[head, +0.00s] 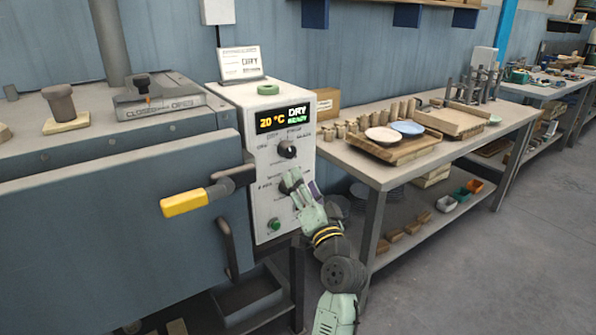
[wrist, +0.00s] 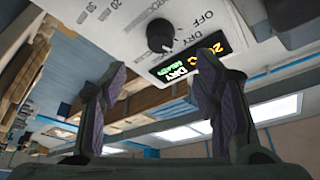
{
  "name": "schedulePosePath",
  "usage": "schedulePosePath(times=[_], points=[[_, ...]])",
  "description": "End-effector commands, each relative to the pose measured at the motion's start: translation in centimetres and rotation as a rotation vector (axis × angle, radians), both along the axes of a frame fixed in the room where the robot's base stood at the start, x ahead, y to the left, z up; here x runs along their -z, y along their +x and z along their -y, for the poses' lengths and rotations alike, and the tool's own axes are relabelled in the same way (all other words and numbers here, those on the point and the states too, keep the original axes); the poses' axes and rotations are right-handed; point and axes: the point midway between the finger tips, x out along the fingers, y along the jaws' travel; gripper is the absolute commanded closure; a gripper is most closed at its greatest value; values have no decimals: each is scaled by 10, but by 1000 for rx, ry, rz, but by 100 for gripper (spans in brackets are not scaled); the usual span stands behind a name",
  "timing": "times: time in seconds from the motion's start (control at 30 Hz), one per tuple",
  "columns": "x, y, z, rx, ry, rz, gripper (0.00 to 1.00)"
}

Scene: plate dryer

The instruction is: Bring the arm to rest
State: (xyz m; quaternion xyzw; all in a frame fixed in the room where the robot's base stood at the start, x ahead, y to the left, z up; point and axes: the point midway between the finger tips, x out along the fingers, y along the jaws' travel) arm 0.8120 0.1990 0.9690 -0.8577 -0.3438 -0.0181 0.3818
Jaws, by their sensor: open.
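My gripper (head: 299,188) is in front of the white control panel (head: 261,180) of the dryer, below the upper black knob (head: 287,150). In the wrist view my gripper (wrist: 158,85) shows two fingers spread apart with nothing between them. The upper knob (wrist: 160,36) shows there beyond the fingertips, apart from them. The display (head: 283,118) reads 20 °C, DRY and READY. The lower part of the panel is partly hidden by my gripper. My arm reaches up from the bottom of the head view.
A dryer door with a yellow handle (head: 184,203) is left of the panel. A green button (head: 274,224) sits low on the panel. A workbench (head: 380,178) with plates and wooden blocks stands to the right. The floor (head: 470,270) at the lower right is clear.

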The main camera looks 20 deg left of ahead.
Motion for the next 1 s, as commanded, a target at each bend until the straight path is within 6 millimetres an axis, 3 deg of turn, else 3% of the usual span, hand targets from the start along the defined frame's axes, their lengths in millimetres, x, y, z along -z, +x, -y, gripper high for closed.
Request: schedulePosePath(times=[0.43, 0.57, 0.67, 0.77, 0.9, 1.0], points=[[3, -10, 7, -2, 0, 0, 44], [-7, -16, -4, -6, -4, 29, 44], [-35, -34, -29, -13, -11, 112, 44], [-81, -69, -65, -19, -11, 248, 44], [-148, -141, -109, -22, 15, 470, 44], [-191, -202, -129, -23, 57, 626, 44]])
